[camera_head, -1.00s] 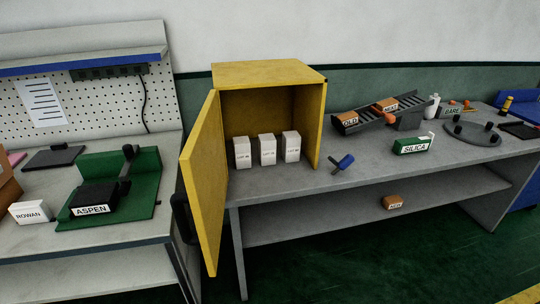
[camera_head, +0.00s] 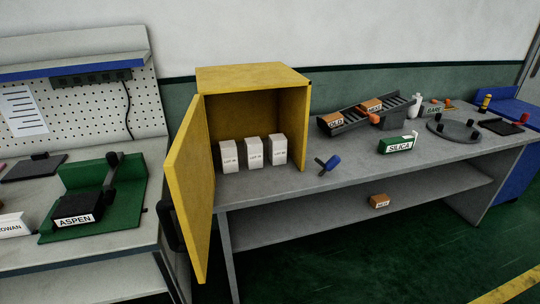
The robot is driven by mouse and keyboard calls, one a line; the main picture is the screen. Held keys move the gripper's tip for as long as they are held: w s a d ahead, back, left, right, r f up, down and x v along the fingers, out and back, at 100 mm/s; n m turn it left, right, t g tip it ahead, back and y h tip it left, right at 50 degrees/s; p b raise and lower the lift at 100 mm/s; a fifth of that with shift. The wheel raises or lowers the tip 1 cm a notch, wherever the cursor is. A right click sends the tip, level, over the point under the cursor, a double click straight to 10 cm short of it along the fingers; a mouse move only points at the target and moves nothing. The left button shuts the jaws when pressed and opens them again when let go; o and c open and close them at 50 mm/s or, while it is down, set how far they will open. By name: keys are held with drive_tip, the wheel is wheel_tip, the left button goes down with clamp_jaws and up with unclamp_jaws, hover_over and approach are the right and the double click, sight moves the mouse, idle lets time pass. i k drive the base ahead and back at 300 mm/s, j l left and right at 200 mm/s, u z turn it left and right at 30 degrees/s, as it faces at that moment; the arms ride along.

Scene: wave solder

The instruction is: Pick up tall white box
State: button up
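Three tall white boxes stand upright side by side inside the open yellow cabinet: a left one (camera_head: 228,157), a middle one (camera_head: 253,153) and a right one (camera_head: 277,150). Each has a small printed label starting with "LOT"; the rest is too small to read. The yellow cabinet (camera_head: 252,75) stands on the left end of the grey bench, its door (camera_head: 190,190) swung open toward me on the left. My gripper is not in view.
The grey bench (camera_head: 350,168) has free room in front of the boxes' right side. On it are a blue-handled tool (camera_head: 331,161), a green SILICA box (camera_head: 397,144) and a roller rack (camera_head: 370,116). A brown box (camera_head: 379,201) lies on the lower shelf. A green fixture (camera_head: 128,190) holds the black ASPEN box (camera_head: 77,209).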

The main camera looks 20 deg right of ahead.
sight(228, 150)
drive_tip(key=i+l, duration=0.15)
drive_tip(key=i, duration=0.35)
drive_tip(key=i+l, duration=0.2)
drive_tip(key=i, duration=0.35)
drive_tip(key=i+l, duration=0.15)
drive_tip(key=i, duration=0.4)
drive_tip(key=i+l, duration=0.2)
drive_tip(key=i, duration=0.3)
drive_tip(key=j+u, duration=0.05)
